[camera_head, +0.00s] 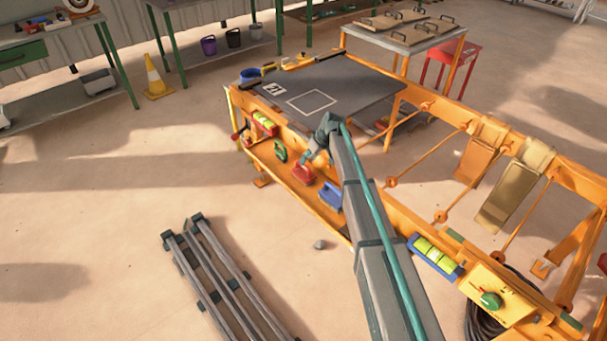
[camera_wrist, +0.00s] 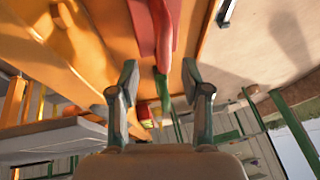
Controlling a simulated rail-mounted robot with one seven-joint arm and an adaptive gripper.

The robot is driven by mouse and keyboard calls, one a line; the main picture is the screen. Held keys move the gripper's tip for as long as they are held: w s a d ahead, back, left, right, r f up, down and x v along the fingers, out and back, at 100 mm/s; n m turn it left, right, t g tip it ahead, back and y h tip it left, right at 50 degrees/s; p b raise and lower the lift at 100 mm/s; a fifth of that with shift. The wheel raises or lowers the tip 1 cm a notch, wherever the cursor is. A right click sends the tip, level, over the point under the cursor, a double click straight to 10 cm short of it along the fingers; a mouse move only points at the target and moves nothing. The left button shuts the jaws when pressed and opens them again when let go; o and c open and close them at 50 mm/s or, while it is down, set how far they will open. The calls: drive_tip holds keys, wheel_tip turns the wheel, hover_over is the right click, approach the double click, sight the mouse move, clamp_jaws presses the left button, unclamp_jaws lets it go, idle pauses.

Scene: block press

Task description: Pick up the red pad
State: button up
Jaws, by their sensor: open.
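The red pad (camera_head: 303,175), a red block with a handle, sits on the low orange shelf along the near side of the press frame, between a green pad (camera_head: 281,152) and a blue pad (camera_head: 330,196). My gripper (camera_head: 308,160) is close to the red pad, partly hidden by my arm. In the wrist view, my gripper (camera_wrist: 160,76) is open, its two fingers apart and empty. The red pad (camera_wrist: 145,28) shows beyond the fingertips at the top of that view, with the green pad (camera_wrist: 162,88) farther off between the fingers. Contact with the red pad cannot be seen.
A dark tabletop (camera_head: 345,92) with a white square outline lies above the shelf (camera_head: 268,157). A red-and-yellow unit (camera_head: 264,123) is on the frame's left. Grey rails (camera_head: 225,285) lie on the floor at lower left. The floor left of the shelf is mostly clear.

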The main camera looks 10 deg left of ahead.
sight(304, 171)
drive_tip(key=x, duration=0.1)
drive_tip(key=p+x, duration=0.1)
drive_tip(key=x, duration=0.3)
drive_tip(key=shift+s+f, duration=0.1)
drive_tip(key=shift+s, duration=0.25)
clamp_jaws()
